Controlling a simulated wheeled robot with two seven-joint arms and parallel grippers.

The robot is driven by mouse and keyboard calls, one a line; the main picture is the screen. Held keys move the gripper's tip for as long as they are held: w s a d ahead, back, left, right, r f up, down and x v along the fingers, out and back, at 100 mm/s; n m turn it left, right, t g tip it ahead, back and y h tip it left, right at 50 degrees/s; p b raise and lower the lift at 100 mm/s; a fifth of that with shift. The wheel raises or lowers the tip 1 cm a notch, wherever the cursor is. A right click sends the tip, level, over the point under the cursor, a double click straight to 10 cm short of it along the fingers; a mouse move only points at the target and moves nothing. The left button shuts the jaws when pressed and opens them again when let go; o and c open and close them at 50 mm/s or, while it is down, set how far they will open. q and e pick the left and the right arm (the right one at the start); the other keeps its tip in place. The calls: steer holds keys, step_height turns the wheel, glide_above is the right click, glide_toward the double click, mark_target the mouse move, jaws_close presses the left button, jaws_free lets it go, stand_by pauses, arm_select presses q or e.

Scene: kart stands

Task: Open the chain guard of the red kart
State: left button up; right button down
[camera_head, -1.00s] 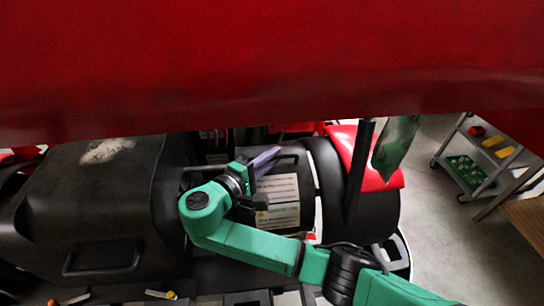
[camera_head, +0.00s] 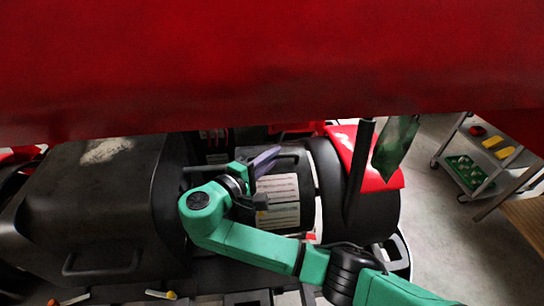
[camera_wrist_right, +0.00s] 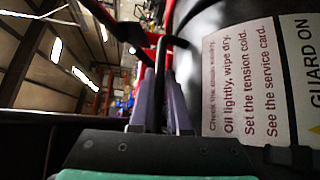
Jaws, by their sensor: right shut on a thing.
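The red kart shows in the head view with a red body panel (camera_head: 345,142). A dark rounded cover, which looks like the chain guard (camera_head: 307,188), bears a white printed label (camera_head: 278,200). The label's text about the chain reads large in the right wrist view (camera_wrist_right: 245,80). My right gripper (camera_head: 266,158) is at the left upper side of the cover. In the right wrist view my right gripper (camera_wrist_right: 160,105) has its purple fingers closed around a thin black handle bar (camera_wrist_right: 161,75). My left gripper is not in view.
A large red panel (camera_head: 270,70) fills the top of the head view and hides what is behind it. A black post (camera_head: 360,170) stands right of the cover with a green tag (camera_head: 396,148). A black box-like cover (camera_head: 90,210) lies left. A trolley (camera_head: 465,172) stands far right.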

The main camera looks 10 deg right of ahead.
steer(key=shift+w+d+r, duration=0.1)
steer(key=shift+w+r, duration=0.1)
steer(key=w+r, duration=0.1)
steer(key=w, duration=0.1)
steer(key=w+r+b, duration=0.1)
steer(key=w, duration=0.1)
steer(key=w+r, duration=0.2)
steer(key=shift+w, duration=0.35)
steer(key=w, duration=0.1)
steer(key=w+r+g, duration=0.1)
steer(key=w, duration=0.1)
steer(key=shift+w+r+n+y+p, duration=0.1)
steer(key=shift+r+n+y+p, duration=0.1)
steer(key=shift+n+y+p, duration=0.15)
steer(key=c, duration=1.2)
jaws_free()
steer(key=shift+o, duration=0.2)
steer(key=shift+d, duration=0.1)
